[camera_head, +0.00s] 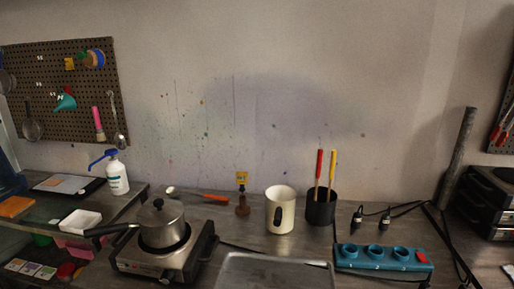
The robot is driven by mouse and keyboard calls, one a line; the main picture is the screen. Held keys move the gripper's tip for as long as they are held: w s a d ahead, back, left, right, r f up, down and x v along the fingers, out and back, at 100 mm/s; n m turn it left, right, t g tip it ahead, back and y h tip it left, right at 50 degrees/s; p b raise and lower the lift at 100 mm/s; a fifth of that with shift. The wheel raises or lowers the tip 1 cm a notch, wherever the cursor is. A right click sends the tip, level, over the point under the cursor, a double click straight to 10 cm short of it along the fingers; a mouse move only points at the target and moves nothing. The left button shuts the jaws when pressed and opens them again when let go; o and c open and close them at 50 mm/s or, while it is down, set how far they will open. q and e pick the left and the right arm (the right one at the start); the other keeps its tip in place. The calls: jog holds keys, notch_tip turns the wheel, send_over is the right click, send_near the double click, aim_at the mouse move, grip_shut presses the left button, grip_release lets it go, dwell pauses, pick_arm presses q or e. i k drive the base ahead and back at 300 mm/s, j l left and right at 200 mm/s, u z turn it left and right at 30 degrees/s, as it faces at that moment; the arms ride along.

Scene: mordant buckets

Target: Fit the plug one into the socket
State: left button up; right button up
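Two small black plugs (357,217) and (385,221) stand side by side on the bench behind the power strip, with dark cables leading off to the right. I cannot tell which is plug one. The teal power strip (381,268) lies in front of them at the right. Its top has three round sockets (375,253) in a row, which look empty, and a red switch at the right end. The plugs are apart from the strip. Neither of my grippers shows in this view.
A metal tray (275,275) lies left of the strip. A cream container (281,214) and a black pot with red and yellow handles (321,210) stand behind. A saucepan (161,224) sits on a hot plate (190,267). A dark pole leans at the right.

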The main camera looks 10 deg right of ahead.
aim_at(400, 258)
jog(key=z, duration=1.65)
